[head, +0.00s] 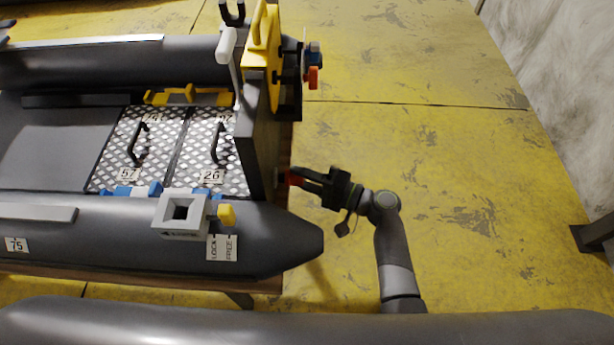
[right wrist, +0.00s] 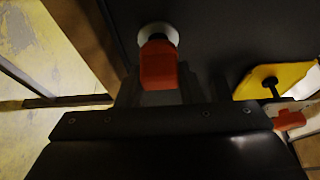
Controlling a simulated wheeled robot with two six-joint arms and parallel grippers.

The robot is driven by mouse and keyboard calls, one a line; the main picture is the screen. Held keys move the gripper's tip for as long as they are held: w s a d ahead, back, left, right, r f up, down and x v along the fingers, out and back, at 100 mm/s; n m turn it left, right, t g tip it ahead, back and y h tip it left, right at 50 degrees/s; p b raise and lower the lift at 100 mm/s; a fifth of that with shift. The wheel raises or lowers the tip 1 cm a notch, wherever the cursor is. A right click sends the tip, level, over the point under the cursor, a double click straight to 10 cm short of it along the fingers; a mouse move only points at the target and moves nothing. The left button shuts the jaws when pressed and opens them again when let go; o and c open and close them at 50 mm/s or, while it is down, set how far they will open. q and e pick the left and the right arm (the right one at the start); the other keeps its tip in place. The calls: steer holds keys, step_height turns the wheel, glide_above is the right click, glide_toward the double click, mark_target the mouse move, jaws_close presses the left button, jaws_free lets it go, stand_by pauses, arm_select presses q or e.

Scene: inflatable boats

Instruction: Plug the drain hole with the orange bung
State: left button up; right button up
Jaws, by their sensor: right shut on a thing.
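The orange bung (head: 294,178) is between the fingers of my right gripper (head: 304,180), which is shut on it at the outer face of the dark transom (head: 262,140). In the right wrist view the bung (right wrist: 158,66) shows as an orange-red block between the fingertips (right wrist: 158,88). Its far end overlaps a pale round drain fitting (right wrist: 157,35) on the dark board. My left gripper is in neither view.
A grey boat tube (head: 140,232) runs below the transom, with a grey square socket (head: 165,214) and yellow knob (head: 227,215). A yellow round part (head: 262,45) and red knob (head: 313,78) are higher on the transom. The yellow floor (head: 440,180) to the right is clear.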

stand_by(0.4)
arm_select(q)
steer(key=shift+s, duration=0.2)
arm_select(e)
steer(key=shift+a, duration=0.15)
steer(key=shift+a, duration=0.15)
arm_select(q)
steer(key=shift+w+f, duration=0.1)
arm_select(e)
steer(key=shift+a, duration=0.75)
steer(key=o, duration=1)
steer(key=shift+o, duration=0.2)
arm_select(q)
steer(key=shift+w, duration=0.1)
